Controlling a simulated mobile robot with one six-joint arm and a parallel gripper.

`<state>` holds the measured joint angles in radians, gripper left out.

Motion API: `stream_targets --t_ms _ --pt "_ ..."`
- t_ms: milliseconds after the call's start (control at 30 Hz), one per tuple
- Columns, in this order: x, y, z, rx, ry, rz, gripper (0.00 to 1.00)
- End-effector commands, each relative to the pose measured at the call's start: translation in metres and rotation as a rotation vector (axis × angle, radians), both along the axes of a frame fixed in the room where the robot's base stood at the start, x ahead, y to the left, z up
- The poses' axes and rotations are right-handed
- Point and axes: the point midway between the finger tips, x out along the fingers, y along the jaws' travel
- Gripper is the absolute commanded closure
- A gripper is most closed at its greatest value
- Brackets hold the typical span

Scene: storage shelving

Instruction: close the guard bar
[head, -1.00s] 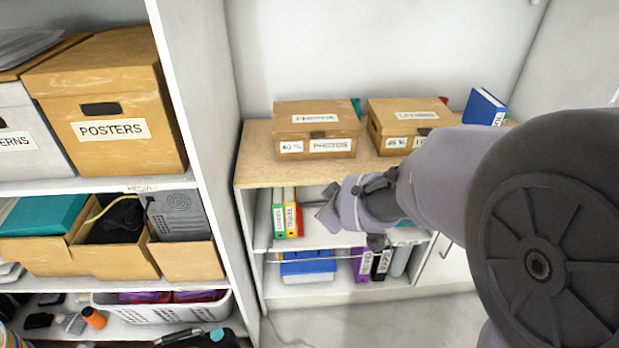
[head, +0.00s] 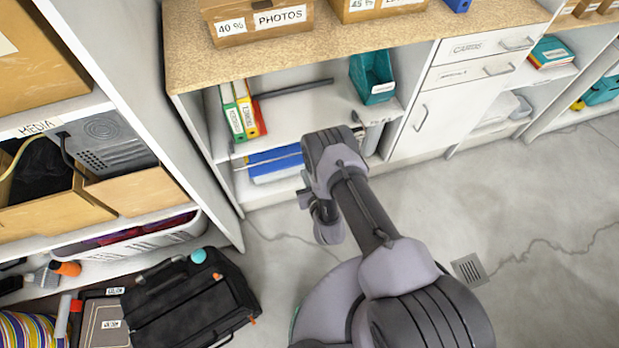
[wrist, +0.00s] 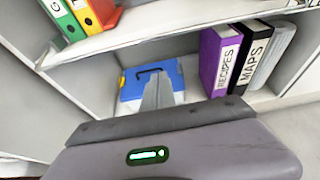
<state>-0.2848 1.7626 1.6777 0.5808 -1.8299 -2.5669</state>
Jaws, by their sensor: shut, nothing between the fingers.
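A thin pale bar (head: 268,161) runs across the front of the lower shelf bay in the head view, before a blue case. A dark rod (head: 295,88) lies along the upper shelf. I cannot tell for sure which of these is the guard bar, and I make out neither clearly in the wrist view. My gripper (wrist: 158,90) is shut and empty, its narrow fingers pointing toward the blue case (wrist: 152,80) in the lower bay. In the head view my arm hangs before the bay and hides its right part; the fingertips are hard to make out there.
Purple and black binders (wrist: 218,58) stand right in the lower bay. A black bag (head: 188,302) lies lower left. Open floor (head: 540,200) extends to the right.

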Motion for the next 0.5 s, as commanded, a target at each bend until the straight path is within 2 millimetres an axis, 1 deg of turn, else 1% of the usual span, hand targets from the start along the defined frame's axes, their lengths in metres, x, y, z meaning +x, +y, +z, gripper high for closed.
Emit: stream_targets --t_ms 33,233,300,400,500 --pt "0.01 0.003 -0.009 0.002 -0.004 0.0 1.0" --pt "0.049 0.014 -0.024 0.002 -0.001 -0.001 1.0" --pt "0.047 0.013 -0.004 0.002 0.001 -0.001 1.0" --pt "0.047 0.013 0.011 0.002 0.001 -0.001 1.0" --pt "0.047 0.013 0.019 0.003 0.001 -0.001 1.0"
